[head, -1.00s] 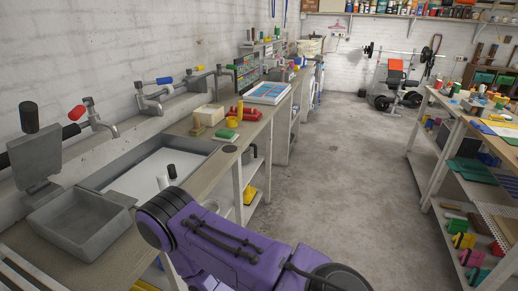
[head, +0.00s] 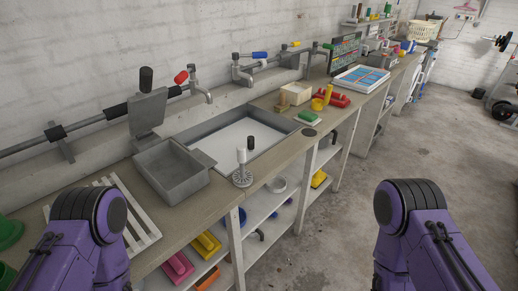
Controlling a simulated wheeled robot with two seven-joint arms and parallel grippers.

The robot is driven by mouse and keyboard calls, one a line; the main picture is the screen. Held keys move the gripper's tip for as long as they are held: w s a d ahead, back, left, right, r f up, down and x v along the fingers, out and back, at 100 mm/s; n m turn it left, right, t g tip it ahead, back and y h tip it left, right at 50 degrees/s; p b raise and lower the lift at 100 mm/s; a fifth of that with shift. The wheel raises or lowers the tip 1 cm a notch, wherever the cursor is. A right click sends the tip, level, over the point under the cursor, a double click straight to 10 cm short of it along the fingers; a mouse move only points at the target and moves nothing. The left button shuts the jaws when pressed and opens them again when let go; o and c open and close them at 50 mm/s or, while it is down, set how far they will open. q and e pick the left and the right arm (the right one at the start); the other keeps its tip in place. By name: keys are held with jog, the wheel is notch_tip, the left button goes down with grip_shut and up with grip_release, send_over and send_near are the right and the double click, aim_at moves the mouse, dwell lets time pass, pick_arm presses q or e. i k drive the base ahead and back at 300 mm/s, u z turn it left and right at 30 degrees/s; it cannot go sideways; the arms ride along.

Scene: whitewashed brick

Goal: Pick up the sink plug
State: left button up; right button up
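A small dark round disc (head: 309,132) lies flat on the counter at the right end of the sink; it looks like the sink plug, but I cannot be sure at this size. The rectangular sink (head: 188,135) has a grey rim and a white bottom. A grey flanged piece with a white upright handle (head: 242,157) stands on the counter at the sink's front edge. A black-topped piece (head: 251,143) shows just behind it. Only purple links of my two arms show, low in the head view. Neither gripper is in view.
A grey basin (head: 172,185) and a white slatted rack (head: 135,228) are left of the sink. Taps (head: 201,88) line the wall behind. A green block (head: 309,115), a yellow cup (head: 318,104) and red items (head: 333,98) sit to the right. The floor (head: 400,150) is open.

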aim_at(250, 140)
jog(key=z, duration=1.75)
jog(key=i, duration=1.8)
jog(key=u, duration=3.35)
jog(key=i, duration=1)
